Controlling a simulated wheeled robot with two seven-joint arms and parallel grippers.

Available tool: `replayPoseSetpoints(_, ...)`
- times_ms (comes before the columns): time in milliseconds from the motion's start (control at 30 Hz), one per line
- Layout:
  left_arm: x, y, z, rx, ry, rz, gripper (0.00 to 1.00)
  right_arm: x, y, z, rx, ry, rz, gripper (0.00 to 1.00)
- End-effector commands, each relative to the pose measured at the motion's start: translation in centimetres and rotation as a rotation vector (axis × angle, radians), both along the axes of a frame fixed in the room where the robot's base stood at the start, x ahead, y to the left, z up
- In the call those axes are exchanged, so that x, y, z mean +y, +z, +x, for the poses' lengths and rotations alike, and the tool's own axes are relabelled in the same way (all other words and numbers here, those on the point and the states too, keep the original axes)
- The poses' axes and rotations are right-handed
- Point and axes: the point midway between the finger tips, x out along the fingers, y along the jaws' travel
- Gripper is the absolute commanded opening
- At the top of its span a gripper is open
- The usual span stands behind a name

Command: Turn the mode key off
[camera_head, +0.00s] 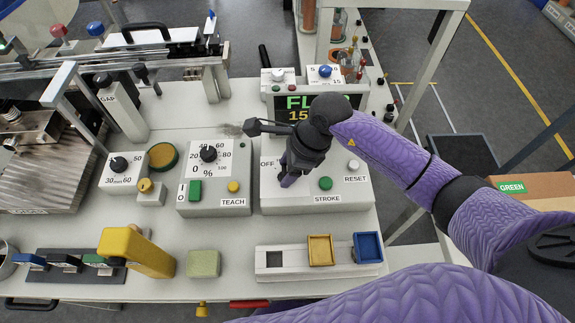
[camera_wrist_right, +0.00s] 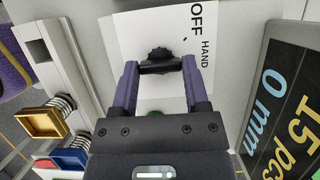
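The mode key (camera_wrist_right: 160,56) is black and stands on the white control panel beside the OFF and HAND labels, in the right wrist view. Its dark bar spans the gap between the two purple fingers of my right gripper (camera_wrist_right: 160,72), which appear to touch it at both ends. In the head view my right gripper (camera_head: 288,180) points down over the panel box (camera_head: 270,203) and hides the key and part of its labels. Only the OFF label shows to its left. My left gripper is not in view.
On the same box are a green STROKE button (camera_head: 325,183) and a RESET button (camera_head: 352,165). A display (camera_head: 315,105) stands close behind. The TEACH box (camera_head: 213,180) with a dial is to the left. Yellow (camera_head: 320,250) and blue (camera_head: 367,247) bins sit in front.

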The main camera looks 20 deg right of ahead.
Motion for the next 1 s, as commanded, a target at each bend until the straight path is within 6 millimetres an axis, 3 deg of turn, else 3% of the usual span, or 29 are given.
replayPoseSetpoints(33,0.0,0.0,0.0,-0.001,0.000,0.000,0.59,0.0,0.0,0.0,0.000,0.000,0.000,0.26)
replayPoseSetpoints(167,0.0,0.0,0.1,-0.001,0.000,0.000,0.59,0.0,0.0,0.0,0.000,0.000,0.000,0.00)
replayPoseSetpoints(567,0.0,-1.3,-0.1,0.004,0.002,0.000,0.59,-0.1,-0.3,0.1,-0.001,0.102,-0.002,0.00)
replayPoseSetpoints(1000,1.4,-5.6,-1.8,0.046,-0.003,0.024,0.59,-0.1,-0.5,0.4,-0.002,0.466,-0.002,0.00)
